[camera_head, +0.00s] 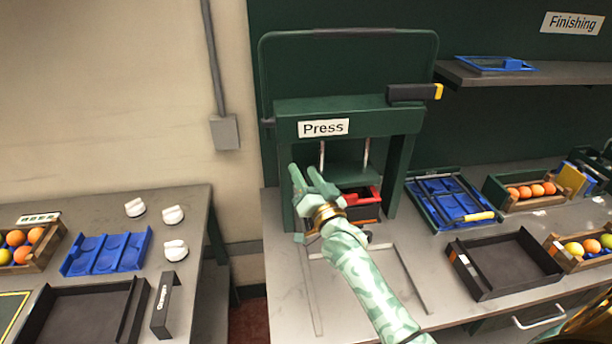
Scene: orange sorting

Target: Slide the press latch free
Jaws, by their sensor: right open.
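The green press (350,112) stands on the middle bench with a "Press" label on its front beam. A black latch-like bar (412,92) with a yellow end sits at the top right of that beam. My right gripper (308,172) is open and empty, in front of the left post of the press, below the label. It is well to the left of and lower than the black bar, and apart from it. Under the press plate is a red and black piece (364,202), partly hidden by my gripper. My left gripper is not in view.
A green hoop frame (348,32) rises above the press. To the right are a blue rack (455,203), a black tray (503,263) and crates of oranges (531,190). A shelf (520,76) juts out at the upper right. A separate bench stands left.

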